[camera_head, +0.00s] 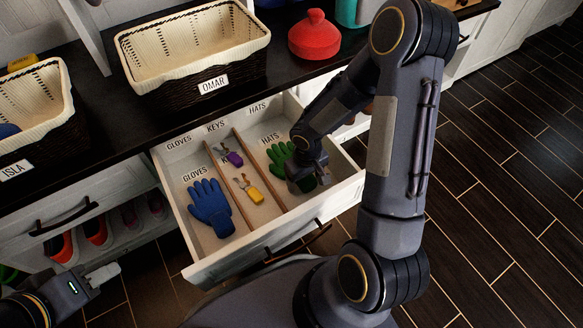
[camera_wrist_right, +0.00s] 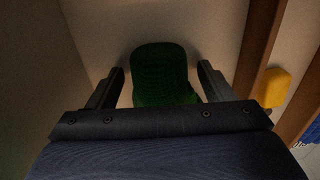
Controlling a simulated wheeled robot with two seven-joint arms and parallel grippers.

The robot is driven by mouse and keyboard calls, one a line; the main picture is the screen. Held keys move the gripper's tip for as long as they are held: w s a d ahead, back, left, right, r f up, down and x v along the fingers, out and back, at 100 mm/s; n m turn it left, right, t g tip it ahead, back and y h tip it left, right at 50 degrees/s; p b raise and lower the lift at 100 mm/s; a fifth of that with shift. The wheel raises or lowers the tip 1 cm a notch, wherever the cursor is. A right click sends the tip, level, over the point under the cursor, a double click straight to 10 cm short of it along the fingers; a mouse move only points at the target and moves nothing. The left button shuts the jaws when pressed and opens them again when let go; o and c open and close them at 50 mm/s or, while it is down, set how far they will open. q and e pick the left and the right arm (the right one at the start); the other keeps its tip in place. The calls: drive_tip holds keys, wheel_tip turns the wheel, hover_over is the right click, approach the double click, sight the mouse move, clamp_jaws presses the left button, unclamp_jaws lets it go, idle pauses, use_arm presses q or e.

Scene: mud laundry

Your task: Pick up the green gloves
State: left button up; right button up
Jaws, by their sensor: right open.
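The green gloves (camera_head: 281,156) lie in the right compartment of the open drawer, the one labelled HATS. In the head view my right gripper (camera_head: 312,180) is down over them and hides part of them. In the right wrist view the green gloves (camera_wrist_right: 162,75) show between the two fingers of my right gripper (camera_wrist_right: 161,85), which stand apart on either side. I cannot tell whether the fingers touch them. My left gripper (camera_head: 103,275) is at the lower left, outside the drawer, and its finger opening is not clear.
The drawer (camera_head: 254,264) has wooden dividers. Blue gloves (camera_head: 211,206) lie in the left compartment, purple and yellow key tags (camera_head: 252,194) in the middle. Dark floor lies right.

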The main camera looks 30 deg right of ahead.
drive_tip(key=shift+r, duration=0.1)
drive_tip(key=c, duration=1.1)
